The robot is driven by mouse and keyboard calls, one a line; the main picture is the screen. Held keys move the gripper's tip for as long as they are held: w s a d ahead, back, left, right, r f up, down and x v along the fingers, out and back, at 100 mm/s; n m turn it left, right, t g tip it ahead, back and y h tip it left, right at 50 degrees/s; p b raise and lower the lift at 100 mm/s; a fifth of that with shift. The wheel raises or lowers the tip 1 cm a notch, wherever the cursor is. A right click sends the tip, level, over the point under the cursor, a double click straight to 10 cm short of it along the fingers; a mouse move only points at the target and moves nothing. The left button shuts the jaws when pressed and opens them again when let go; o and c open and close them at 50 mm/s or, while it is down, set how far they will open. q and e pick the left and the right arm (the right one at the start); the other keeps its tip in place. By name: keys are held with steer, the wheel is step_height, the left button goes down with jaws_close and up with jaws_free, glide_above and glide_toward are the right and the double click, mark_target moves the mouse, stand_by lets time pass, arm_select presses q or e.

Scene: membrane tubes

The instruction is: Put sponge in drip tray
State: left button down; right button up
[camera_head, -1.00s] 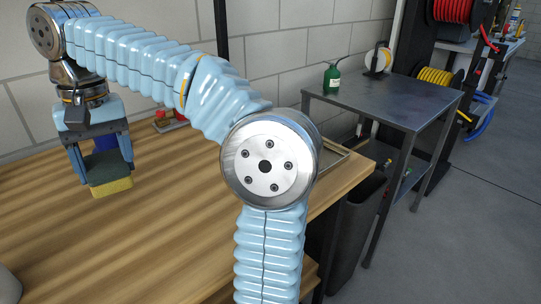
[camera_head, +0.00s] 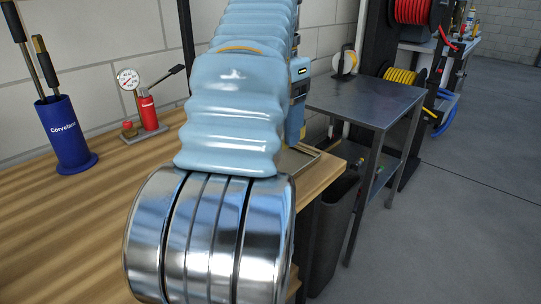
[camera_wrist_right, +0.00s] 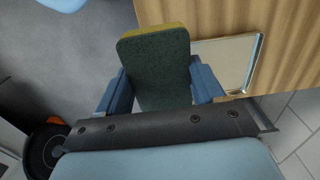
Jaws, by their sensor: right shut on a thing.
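The sponge (camera_wrist_right: 157,68), dark green on its broad face with a yellow edge, shows in the right wrist view between the two blue fingers of my right gripper (camera_wrist_right: 161,85). The gripper is shut on it. The drip tray (camera_wrist_right: 228,62), shallow with a pale rim, lies on the wooden table just right of the sponge in that view. In the head view, part of the tray (camera_head: 303,161) shows at the table's right end. My right arm hides the sponge and the fingertips there. My left gripper is not in view.
A blue cup holding tools (camera_head: 70,140) and a red device with a gauge (camera_head: 147,112) stand at the back of the wooden table (camera_head: 60,225). A dark bin (camera_head: 330,225) stands beside the table, and a metal table (camera_head: 365,98) farther right. The left tabletop is clear.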

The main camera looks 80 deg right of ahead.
steer(key=d+f, duration=0.2)
steer(key=d, duration=0.2)
steer(key=w+d+f, duration=0.1)
steer(key=d+f, duration=0.2)
steer(key=d, duration=0.1)
steer(key=d+f, duration=0.3)
steer(key=d, duration=0.1)
steer(key=shift+w+d+f+p, duration=0.1)
steer(key=shift+w+p, duration=0.05)
steer(key=shift+p, duration=0.15)
steer(key=shift+d+f, duration=0.45)
steer(key=shift+f, duration=0.15)
steer(key=f, duration=0.2)
steer(key=shift+d+f, duration=0.25)
steer(key=shift+f, duration=0.05)
steer(key=shift+w+f, duration=0.1)
steer(key=shift+f, duration=0.35)
steer(key=shift+f, duration=0.1)
steer(key=o, duration=0.9)
steer(key=shift+o, duration=0.2)
